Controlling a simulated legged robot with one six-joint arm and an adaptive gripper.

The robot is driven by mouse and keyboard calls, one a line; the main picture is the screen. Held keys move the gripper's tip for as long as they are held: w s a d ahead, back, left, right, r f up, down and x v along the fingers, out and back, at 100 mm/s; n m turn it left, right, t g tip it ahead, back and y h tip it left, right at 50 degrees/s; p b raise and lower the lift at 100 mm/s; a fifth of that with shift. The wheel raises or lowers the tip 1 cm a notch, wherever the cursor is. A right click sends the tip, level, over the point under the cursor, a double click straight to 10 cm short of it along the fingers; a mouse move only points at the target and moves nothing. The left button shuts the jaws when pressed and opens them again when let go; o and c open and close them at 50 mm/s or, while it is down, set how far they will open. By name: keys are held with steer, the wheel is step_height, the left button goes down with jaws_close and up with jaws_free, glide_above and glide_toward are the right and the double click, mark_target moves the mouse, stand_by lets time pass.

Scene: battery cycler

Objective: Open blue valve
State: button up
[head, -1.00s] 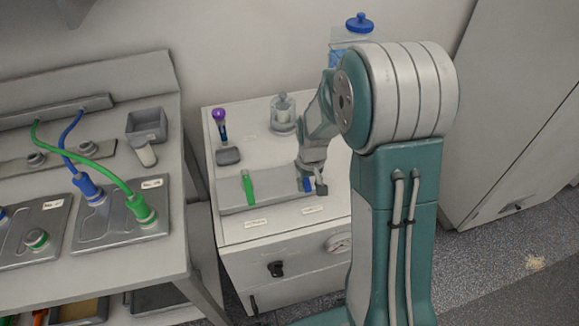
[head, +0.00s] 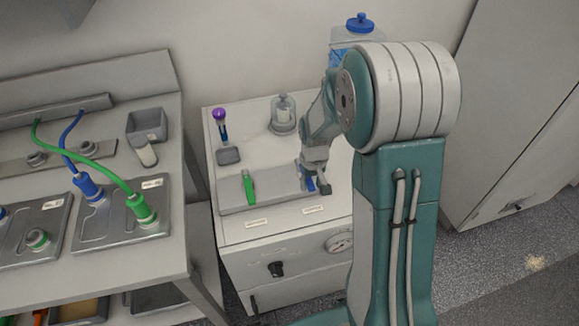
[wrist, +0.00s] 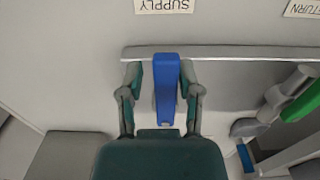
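The blue valve handle (wrist: 166,95) is a long blue lever under the "SUPPLY" label (wrist: 165,5) in the wrist view. My gripper (wrist: 160,75) straddles it, with one finger on each side. A gap shows between the left finger and the handle. The right finger is very close to it, and I cannot tell if they touch. In the head view, the blue valve handle (head: 309,184) is partly hidden by my gripper (head: 318,183), at the right end of the grey valve block.
A green valve handle (head: 248,187) stands on the same grey block (head: 275,186), to the left. A bench with blue and green cables (head: 90,185) is at left.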

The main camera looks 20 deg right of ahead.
steer(key=shift+d+r, duration=0.2)
steer(key=shift+r, duration=3.8)
steer(key=shift+r, duration=0.15)
steer(key=s+a+r+t, duration=0.2)
steer(key=s+r, duration=0.5)
steer(key=s, duration=0.3)
steer(key=s+a+r+t, duration=0.3)
steer(key=s+r, duration=0.5)
steer(key=s, duration=0.2)
steer(key=shift+a+t, duration=0.15)
steer(key=shift+t, duration=0.15)
steer(key=shift+r, duration=0.1)
